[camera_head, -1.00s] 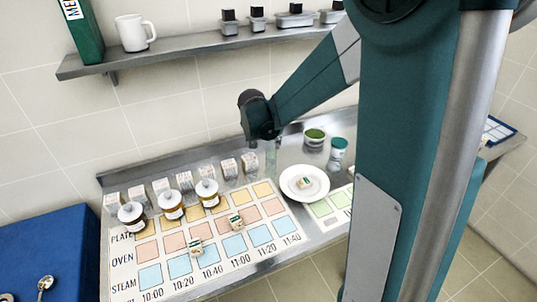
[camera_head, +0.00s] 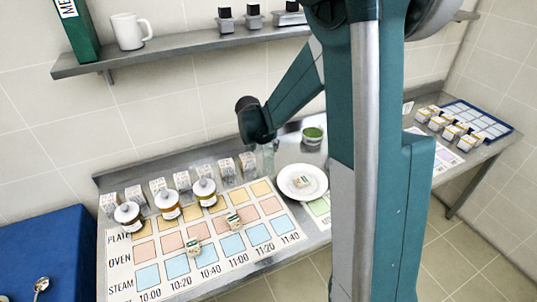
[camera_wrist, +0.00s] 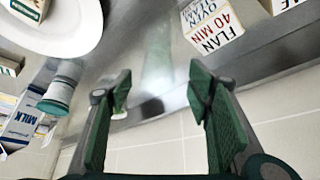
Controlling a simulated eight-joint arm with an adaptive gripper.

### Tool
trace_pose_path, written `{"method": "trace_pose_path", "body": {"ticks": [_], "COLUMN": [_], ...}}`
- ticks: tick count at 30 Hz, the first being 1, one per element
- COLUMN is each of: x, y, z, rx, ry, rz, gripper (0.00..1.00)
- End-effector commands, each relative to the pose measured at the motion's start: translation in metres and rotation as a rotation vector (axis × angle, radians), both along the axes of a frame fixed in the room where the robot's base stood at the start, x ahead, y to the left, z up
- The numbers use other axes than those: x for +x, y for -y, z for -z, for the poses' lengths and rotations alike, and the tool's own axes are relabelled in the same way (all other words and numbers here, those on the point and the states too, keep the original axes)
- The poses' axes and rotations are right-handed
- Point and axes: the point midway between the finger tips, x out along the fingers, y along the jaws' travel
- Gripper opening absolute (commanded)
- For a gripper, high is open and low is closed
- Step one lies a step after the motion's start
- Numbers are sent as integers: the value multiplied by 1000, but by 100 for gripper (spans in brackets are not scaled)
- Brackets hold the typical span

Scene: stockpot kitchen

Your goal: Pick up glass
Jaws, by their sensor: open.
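The glass is clear and hard to see. It shows faintly in the wrist view (camera_wrist: 157,65) as a pale greenish upright shape on the steel counter, ahead of and between my fingertips. In the head view a faint glass shape (camera_head: 268,157) stands by the back of the counter, just below the dark end of my arm. My gripper (camera_wrist: 160,85) is open, with its two green-padded fingers spread apart and nothing visibly held. I cannot tell the exact gap between fingers and glass. In the head view my fingers are not clearly seen.
Small cartons, including a flan box (camera_wrist: 213,30), stand on the left. Lidded jars (camera_head: 168,204) stand on the printed chart (camera_head: 125,284). A shelf (camera_head: 160,53) is above.

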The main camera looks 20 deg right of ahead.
Motion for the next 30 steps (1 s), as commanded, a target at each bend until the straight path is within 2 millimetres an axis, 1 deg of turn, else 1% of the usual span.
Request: {"method": "trace_pose_path", "body": {"ticks": [3, 6, 20, 25, 30], "x": [3, 5, 6, 10, 15], "y": [4, 6, 7, 12, 19], "z": [9, 13, 16, 25, 41], "rx": [0, 0, 0, 0, 0], "ry": [0, 0, 0, 0, 0], "rz": [1, 1, 0, 1, 0], "gripper": [50, 50, 50, 50, 50]}}
